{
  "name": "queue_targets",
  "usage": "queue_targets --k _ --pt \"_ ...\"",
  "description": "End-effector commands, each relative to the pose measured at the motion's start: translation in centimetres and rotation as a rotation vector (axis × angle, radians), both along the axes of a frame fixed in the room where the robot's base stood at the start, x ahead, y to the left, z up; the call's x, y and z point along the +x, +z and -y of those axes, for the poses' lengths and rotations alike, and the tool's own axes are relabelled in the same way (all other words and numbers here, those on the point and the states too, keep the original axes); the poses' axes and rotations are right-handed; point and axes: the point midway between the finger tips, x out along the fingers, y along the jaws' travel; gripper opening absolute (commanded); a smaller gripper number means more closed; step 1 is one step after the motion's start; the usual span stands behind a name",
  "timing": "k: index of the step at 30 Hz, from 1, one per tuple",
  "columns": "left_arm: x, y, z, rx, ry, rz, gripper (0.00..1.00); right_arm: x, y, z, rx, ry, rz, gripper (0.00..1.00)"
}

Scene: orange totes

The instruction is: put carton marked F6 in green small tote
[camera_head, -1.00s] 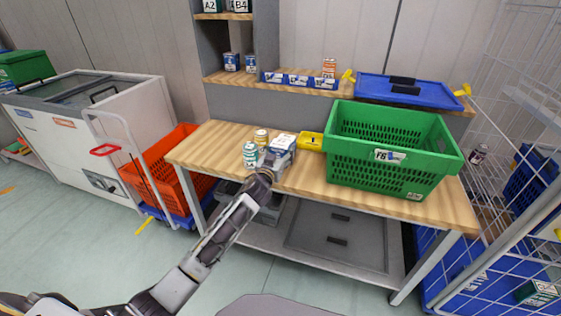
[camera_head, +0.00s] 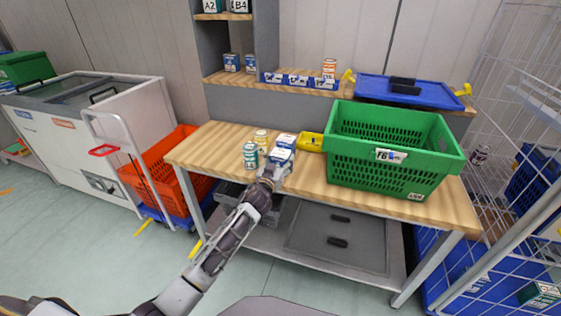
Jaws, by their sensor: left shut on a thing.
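The green small tote (camera_head: 345,170) stands on the right half of the wooden table, its front label reading F6. My left gripper (camera_head: 277,170) is at the table's front middle, shut on a blue and white carton (camera_head: 281,156). Its fingers are partly hidden by the carton and my arm. A second blue and white carton (camera_head: 287,140) is right behind it; I cannot tell whether they touch. The marks on both cartons are too small to read. My right gripper is not in view.
A teal-labelled can (camera_head: 250,156) and a yellow-labelled can (camera_head: 261,138) stand just left of the cartons. A yellow bin (camera_head: 311,142) lies between the cartons and the tote. A shelf with a blue tote lid (camera_head: 405,92) runs behind. The table's left end is clear.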

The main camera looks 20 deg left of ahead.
Motion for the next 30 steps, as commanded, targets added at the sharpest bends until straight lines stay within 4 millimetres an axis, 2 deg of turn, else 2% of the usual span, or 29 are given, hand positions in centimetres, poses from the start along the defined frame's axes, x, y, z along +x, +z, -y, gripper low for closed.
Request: queue_targets --k 10,11,16,30 --pt "0.01 -0.26 0.00 0.000 0.000 0.002 0.30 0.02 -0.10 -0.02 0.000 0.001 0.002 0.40" --pt "0.00 -0.38 -0.01 0.001 0.000 0.000 0.63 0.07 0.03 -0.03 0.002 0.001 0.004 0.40" --pt "0.00 -0.31 -0.01 0.001 0.000 0.000 0.84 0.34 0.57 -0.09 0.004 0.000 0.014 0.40" --pt "0.00 -0.33 -0.01 0.000 0.000 0.000 0.84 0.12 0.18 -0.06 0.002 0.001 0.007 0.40"
